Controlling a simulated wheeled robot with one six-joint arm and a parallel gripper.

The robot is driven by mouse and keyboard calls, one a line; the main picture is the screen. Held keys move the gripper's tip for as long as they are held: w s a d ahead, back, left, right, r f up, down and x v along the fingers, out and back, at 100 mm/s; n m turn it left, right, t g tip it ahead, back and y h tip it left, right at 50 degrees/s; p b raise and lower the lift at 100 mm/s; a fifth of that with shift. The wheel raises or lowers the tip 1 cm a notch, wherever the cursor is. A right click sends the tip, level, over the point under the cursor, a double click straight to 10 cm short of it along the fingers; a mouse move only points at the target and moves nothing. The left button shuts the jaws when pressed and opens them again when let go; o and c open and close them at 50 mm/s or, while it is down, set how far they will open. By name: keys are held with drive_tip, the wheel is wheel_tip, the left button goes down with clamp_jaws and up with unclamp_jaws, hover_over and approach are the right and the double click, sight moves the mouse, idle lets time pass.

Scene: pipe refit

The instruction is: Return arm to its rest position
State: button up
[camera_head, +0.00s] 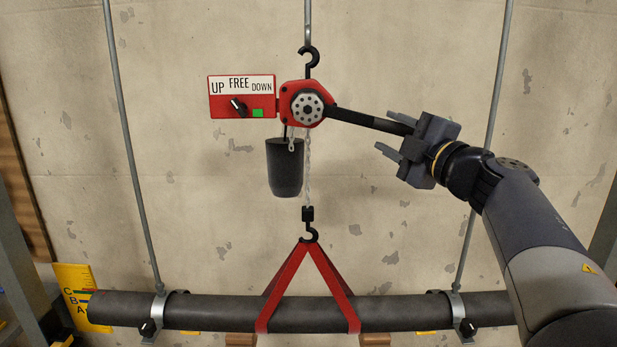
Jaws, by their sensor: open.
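My gripper (396,134) is open at the end of my arm, which reaches in from the lower right. Its two fingers point left, and the black lever (358,118) of the red chain hoist (303,104) shows at the gripper. I cannot tell whether the lever's end lies between the fingers or behind them. The hoist hangs from a black hook, with a red sign (242,97) on its left reading UP, FREE, DOWN. The sign carries a black knob (237,105) and a green square.
A dark pipe (400,312) runs across the bottom, in a red sling (285,283) on the hoist's lower hook and two clamps (160,312) on rods. A black chain bucket (284,168) hangs below the hoist. A yellow lettered plate (76,290) stands at lower left. Bare wall lies behind.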

drive_tip(key=v, duration=0.8)
drive_tip(key=x, duration=0.8)
drive_tip(key=shift+a+r, duration=0.1)
drive_tip(key=shift+w+r+p, duration=0.4)
drive_tip(key=shift+r+p, duration=0.4)
drive_tip(key=shift+p, duration=0.15)
drive_tip(key=shift+s+d+r+n+p, duration=0.1)
drive_tip(key=shift+d+r+n+p, duration=0.1)
drive_tip(key=shift+r+n+p, duration=0.15)
